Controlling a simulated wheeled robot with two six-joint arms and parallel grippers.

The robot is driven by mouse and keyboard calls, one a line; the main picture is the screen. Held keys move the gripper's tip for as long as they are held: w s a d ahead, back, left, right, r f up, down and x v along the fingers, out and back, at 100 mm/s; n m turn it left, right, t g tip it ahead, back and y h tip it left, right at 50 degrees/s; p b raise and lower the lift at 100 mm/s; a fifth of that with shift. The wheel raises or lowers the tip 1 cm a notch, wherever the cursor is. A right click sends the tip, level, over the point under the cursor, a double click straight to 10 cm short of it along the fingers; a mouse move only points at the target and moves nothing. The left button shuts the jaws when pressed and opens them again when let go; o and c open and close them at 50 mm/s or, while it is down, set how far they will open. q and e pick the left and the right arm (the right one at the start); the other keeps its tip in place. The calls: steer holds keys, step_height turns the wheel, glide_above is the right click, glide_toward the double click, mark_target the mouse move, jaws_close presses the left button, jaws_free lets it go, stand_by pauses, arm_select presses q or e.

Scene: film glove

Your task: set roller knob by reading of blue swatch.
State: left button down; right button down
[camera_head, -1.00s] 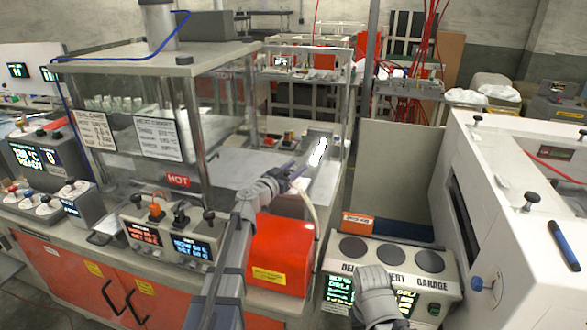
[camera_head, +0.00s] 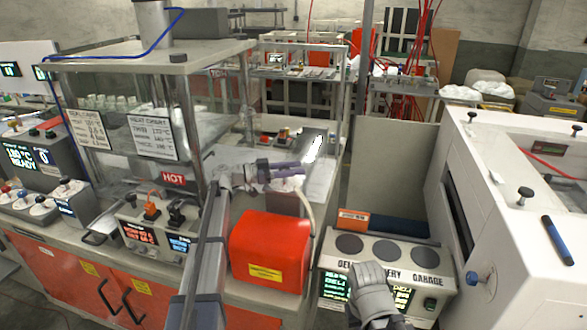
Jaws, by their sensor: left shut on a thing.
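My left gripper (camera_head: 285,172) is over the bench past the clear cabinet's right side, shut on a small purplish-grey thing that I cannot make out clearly. No knob is clearly labelled roller. An orange knob (camera_head: 152,208) and a black knob (camera_head: 177,212) stand on a control box with an orange and a blue display. A blue knob (camera_head: 473,278) sits on the side of the white machine (camera_head: 510,185). I cannot pick out a blue swatch. My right gripper (camera_head: 372,284) is low at the front of the "DELIVERY GARAGE" box; its fingers do not show clearly.
A red box (camera_head: 270,250) stands close to my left arm. The clear cabinet with a "HOT" sign (camera_head: 174,179) is left of it. The garage box (camera_head: 385,250) has several dark round pads. A dark blue bar (camera_head: 561,241) lies on the white machine. A blue cable runs over the cabinet.

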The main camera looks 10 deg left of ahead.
stand_by(0.5)
arm_select(q)
steer(key=shift+c, duration=1.9)
jaws_free()
steer(key=v, duration=0.7)
steer(key=shift+s+a, duration=0.1)
steer(key=shift+a, duration=0.3)
